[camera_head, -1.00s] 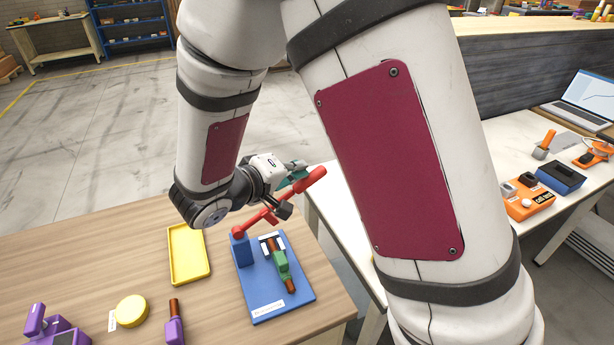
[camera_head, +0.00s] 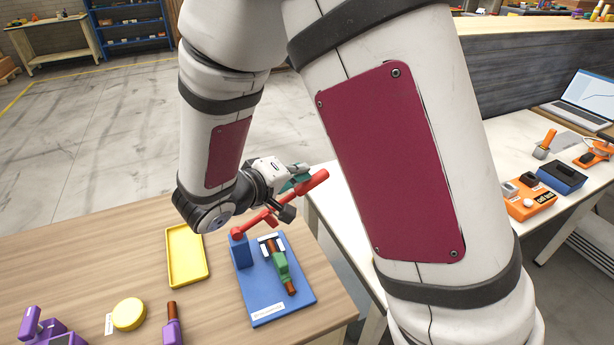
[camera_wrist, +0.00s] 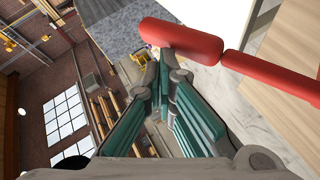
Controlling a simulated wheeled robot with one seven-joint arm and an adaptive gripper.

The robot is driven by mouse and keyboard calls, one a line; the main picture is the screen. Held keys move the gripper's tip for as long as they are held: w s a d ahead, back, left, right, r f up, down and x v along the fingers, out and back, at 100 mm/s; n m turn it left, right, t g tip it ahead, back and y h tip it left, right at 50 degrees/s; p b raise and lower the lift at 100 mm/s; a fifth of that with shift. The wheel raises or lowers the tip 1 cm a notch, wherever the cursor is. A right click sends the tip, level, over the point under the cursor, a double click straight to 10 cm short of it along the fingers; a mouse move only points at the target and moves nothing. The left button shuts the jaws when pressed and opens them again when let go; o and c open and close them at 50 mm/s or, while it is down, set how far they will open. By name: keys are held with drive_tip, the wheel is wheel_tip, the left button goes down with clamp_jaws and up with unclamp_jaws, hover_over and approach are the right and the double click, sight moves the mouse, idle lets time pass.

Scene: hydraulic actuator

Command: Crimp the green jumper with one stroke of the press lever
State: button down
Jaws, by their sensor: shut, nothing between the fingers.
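The blue press (camera_head: 295,300) stands on the wooden table with its red lever (camera_head: 262,221) slanting up to the right from the blue block (camera_head: 241,250). The green jumper (camera_head: 281,265) lies on the press base, its copper-coloured ends showing, one of them at the white-and-dark bracket. My gripper (camera_head: 300,181) is at the upper end of the lever, by the thick red handle. In the wrist view the shut fingers (camera_wrist: 163,58) meet right by the red handle (camera_wrist: 182,41), with nothing between them. I cannot tell whether they touch it.
A yellow tray (camera_head: 188,256) lies left of the press. A yellow disc (camera_head: 129,313), a purple-handled piece (camera_head: 172,328) and a purple device (camera_head: 55,330) are at the front left. A white table (camera_head: 500,150) with orange and blue devices stands to the right.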

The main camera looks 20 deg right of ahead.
sight(303, 188)
drive_tip(key=shift+d+f+b, duration=0.45)
drive_tip(key=shift+f+b, duration=0.35)
drive_tip(key=shift+d+f+b, duration=0.4)
drive_tip(key=shift+f+b, duration=0.35)
drive_tip(key=shift+d+f+b, duration=0.45)
drive_tip(key=shift+f+b, duration=0.35)
idle(3.1)
idle(0.5)
drive_tip(key=shift+a+r+p, duration=0.5)
drive_tip(key=shift+a+r, duration=0.15)
drive_tip(key=shift+r, duration=0.5)
drive_tip(key=shift+a+r+p, duration=0.5)
drive_tip(key=shift+a+r, duration=0.1)
drive_tip(key=shift+r, duration=0.55)
drive_tip(key=shift+a+r+p, duration=0.5)
drive_tip(key=shift+a+r, duration=0.15)
drive_tip(key=shift+r, duration=0.5)
